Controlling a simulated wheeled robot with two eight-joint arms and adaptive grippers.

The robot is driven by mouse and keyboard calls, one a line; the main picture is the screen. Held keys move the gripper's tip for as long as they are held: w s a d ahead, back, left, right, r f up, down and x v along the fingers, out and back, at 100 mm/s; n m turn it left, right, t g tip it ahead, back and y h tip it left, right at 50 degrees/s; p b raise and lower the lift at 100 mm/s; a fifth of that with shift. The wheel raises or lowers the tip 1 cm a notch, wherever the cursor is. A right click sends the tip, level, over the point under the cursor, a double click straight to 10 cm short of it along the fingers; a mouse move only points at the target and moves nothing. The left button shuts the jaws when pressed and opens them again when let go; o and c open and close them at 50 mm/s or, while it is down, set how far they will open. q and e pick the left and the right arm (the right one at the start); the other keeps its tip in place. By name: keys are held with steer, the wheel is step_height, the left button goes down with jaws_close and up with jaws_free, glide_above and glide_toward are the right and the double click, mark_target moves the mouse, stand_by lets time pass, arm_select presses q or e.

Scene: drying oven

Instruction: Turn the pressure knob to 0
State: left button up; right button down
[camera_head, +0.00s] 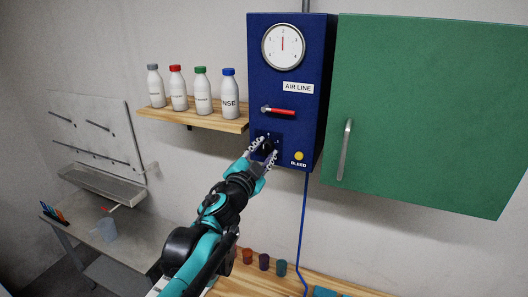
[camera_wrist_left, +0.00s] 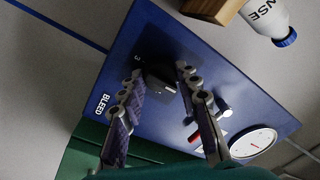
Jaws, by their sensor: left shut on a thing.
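The black pressure knob (camera_head: 268,147) sits low on the front of the blue air line box (camera_head: 284,63), partly hidden by my fingers. My left gripper (camera_head: 265,145) is at the knob, with a finger on each side, shut on it. In the left wrist view the dark knob (camera_wrist_left: 162,84) shows between the two fingers (camera_wrist_left: 160,73), with a pale mark on its face. A printed "3" shows beside it; the other scale numbers are too small or hidden. The round gauge (camera_head: 283,46) has a red needle pointing about straight up. My right gripper is not in view.
A red-handled lever (camera_head: 281,112) lies about level above the knob. A yellow bleed button (camera_head: 299,156) is to its lower right. A shelf (camera_head: 196,117) with several bottles is left of the box; a green cabinet (camera_head: 425,115) is right. Cups (camera_head: 264,262) stand on the bench below.

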arm_select(q)
steer(key=shift+f, duration=0.1)
steer(key=o, duration=1.2)
steer(key=shift+c, duration=0.2)
steer(key=v, duration=1.2)
